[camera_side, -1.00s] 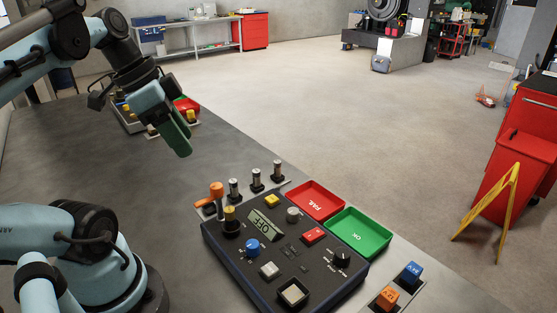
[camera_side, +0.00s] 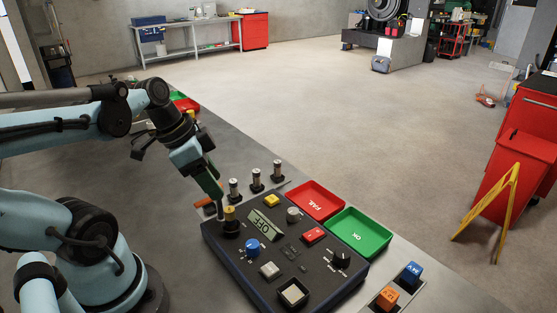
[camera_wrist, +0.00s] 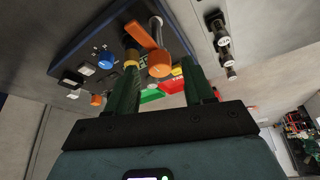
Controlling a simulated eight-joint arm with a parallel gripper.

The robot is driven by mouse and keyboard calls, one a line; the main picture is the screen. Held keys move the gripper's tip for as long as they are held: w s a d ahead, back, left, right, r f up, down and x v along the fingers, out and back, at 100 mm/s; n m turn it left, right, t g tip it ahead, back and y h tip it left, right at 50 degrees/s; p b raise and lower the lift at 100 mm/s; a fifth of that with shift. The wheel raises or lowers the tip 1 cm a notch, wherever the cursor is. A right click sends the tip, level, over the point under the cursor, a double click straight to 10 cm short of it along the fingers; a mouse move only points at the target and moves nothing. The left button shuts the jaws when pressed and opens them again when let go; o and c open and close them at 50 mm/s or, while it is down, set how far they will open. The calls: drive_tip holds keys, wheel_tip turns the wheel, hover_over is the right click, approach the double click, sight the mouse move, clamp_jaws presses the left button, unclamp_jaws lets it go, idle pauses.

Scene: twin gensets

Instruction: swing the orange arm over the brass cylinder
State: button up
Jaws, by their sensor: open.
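In the wrist view the orange arm (camera_wrist: 140,34) ends in a round orange knob, seen between the two green fingers of my open gripper (camera_wrist: 159,66). I cannot tell whether a finger touches it. The brass cylinder (camera_side: 229,213) stands upright in a black socket on the box, just right of my fingertips. In the wrist view the brass cylinder (camera_wrist: 131,57) shows beside the left fingertip.
The black box (camera_side: 330,272) carries buttons, knobs and a display reading OFF. Several metal-topped posts (camera_side: 256,178) stand behind it. A red FAIL tray (camera_side: 318,197) and green OK tray (camera_side: 362,232) lie to the right. Orange and blue blocks (camera_side: 411,272) sit at lower right.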

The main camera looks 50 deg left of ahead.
drive_tip(key=shift+w+f, duration=0.1)
drive_tip(key=shift+f, duration=0.25)
clamp_jaws()
